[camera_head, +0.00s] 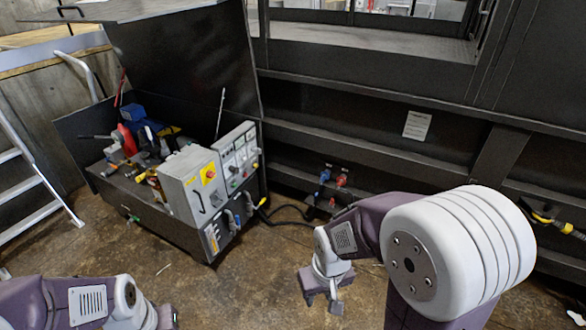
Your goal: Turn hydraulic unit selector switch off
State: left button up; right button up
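The hydraulic unit (178,232) stands at the left with its dark lid raised. A grey control box (190,190) on it carries a red-and-yellow selector switch (209,173); the switch's exact setting is too small to tell. A second grey panel (237,155) with small knobs and dials adjoins it. My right gripper (324,301) points down over the floor, right of the unit and apart from it; its fingers look spread and empty. My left gripper (166,318) is at the bottom edge, below the unit, partly cut off, and its finger gap does not show.
A large dark compactor wall (400,130) fills the back right. Hoses and red and blue connectors (325,178) sit low between it and the unit. A white ladder (30,185) stands at the far left. Brown floor (250,280) is clear before the unit.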

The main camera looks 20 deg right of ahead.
aim_at(233, 168)
jog(key=z, duration=0.1)
jog(key=i+u, duration=0.1)
jog(key=i, duration=0.6)
jog(key=i+u, duration=0.1)
jog(key=i, duration=0.65)
jog(key=i+l+u, duration=0.1)
jog(key=i, duration=0.6)
